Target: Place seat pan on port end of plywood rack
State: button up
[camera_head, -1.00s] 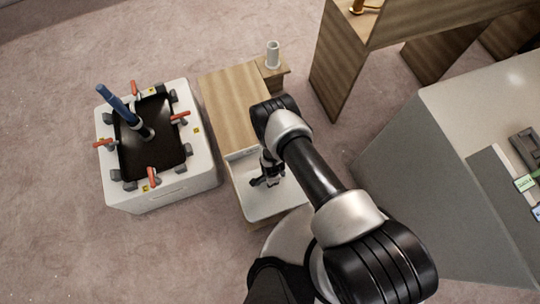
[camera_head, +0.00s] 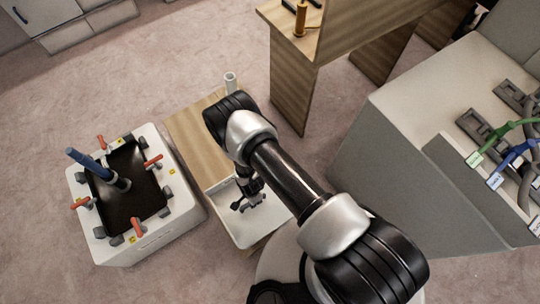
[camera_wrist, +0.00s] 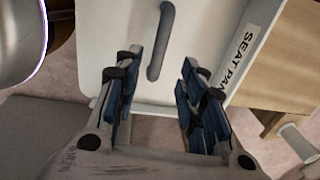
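The plywood rack (camera_head: 196,142) is a low wooden stand with a bare wood top at its far end. The white seat pan (camera_head: 268,226) lies at its near end, partly hidden by my arm. In the wrist view the seat pan (camera_wrist: 112,25) has a grey bar handle (camera_wrist: 166,38), and a "SEAT PAN" label runs between pan and wood. My gripper (camera_wrist: 160,62) is open, its blue-padded fingers to either side of the handle's lower end. No contact shows. In the head view my gripper (camera_head: 248,202) is over the pan.
A white box (camera_head: 118,252) with a black panel, orange-handled clamps and a blue-handled tool stands left of the rack. A white cylinder (camera_head: 230,82) stands at the rack's far end. A grey counter (camera_head: 385,160) is at right, and a wooden bench (camera_head: 292,85) stands behind. Carpet is clear between.

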jog(key=w+r+n, duration=0.1)
jog(key=w+r, duration=0.4)
jog(key=r, duration=0.5)
jog(key=w+r+n+t, duration=0.1)
jog(key=w+r, duration=0.4)
jog(key=r, duration=0.4)
jog(key=w+r+n, duration=0.2)
jog(key=w+r, duration=0.3)
jog(key=r, duration=0.5)
jog(key=d+r+n, duration=0.1)
jog(key=d+r, duration=0.4)
jog(key=r, duration=0.8)
jog(key=s+d+r+n+t, duration=0.1)
jog(key=s+d+r+n, duration=0.1)
jog(key=s+d+r, duration=0.45)
jog(key=s+d+r+n+t, duration=0.1)
jog(key=s+d+r, duration=0.15)
jog(key=r, duration=0.75)
jog(key=s+d+r+n, duration=0.2)
jog(key=s+d+r, duration=0.1)
jog(key=s, duration=0.4)
jog(key=s+d+r+n, duration=0.1)
jog(key=s+d+r, duration=0.2)
jog(key=s, duration=0.4)
jog(key=shift+s+r+n+t+h, duration=0.2)
jog(key=shift+r+n+t+h, duration=0.1)
jog(key=shift+r+n+t, duration=0.1)
jog(key=shift+c, duration=0.4)
